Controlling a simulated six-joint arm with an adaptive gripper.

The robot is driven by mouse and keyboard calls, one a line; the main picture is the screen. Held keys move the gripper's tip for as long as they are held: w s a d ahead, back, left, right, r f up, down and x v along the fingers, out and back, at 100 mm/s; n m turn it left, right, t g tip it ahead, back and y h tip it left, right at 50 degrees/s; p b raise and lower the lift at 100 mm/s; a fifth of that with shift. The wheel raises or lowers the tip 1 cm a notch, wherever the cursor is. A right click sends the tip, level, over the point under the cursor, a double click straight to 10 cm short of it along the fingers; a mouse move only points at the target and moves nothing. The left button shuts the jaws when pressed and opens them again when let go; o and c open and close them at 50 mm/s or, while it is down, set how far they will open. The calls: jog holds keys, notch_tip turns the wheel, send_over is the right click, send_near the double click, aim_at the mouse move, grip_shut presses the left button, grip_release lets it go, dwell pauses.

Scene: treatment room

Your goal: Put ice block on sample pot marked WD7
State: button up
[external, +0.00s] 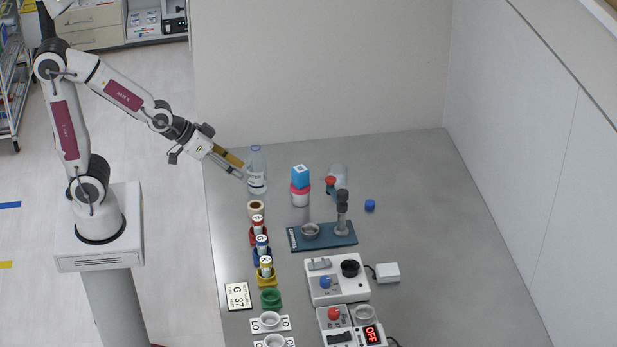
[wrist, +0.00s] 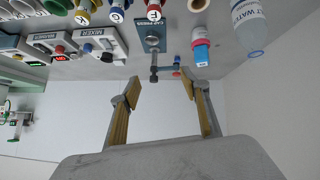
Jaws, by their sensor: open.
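A blue cube with white marks (external: 300,176), which looks like the ice block, rests on top of a white pot with a pink-red lid (external: 300,197). The pot stands upright on the grey table. I cannot read a WD7 mark on it. In the wrist view, which is upside down, the cube (wrist: 201,57) and the pot (wrist: 199,31) appear upper right, apart from my fingers. My gripper (external: 240,170) is open and empty, in the air left of the cube near the bottle. Its two fingers (wrist: 161,87) are spread wide in the wrist view.
A clear water bottle (external: 257,172) stands between my gripper and the cube. A blue cap press (external: 322,238), several coloured tubes (external: 262,245), a tape roll (external: 256,208) and a mixer (external: 336,282) stand nearer. The table's right side is mostly clear, beside a small blue cap (external: 370,205).

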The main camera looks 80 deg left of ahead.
jog(key=s+a+r+m+g, duration=0.1)
jog(key=s+r+g, duration=0.1)
jog(key=s, duration=0.8)
jog(key=s+a+r+g, duration=0.1)
jog(key=s+a+r, duration=0.1)
jog(key=s, duration=0.7)
jog(key=shift+s+r+m+g+y, duration=0.3)
jog(key=shift+s+m+g, duration=0.1)
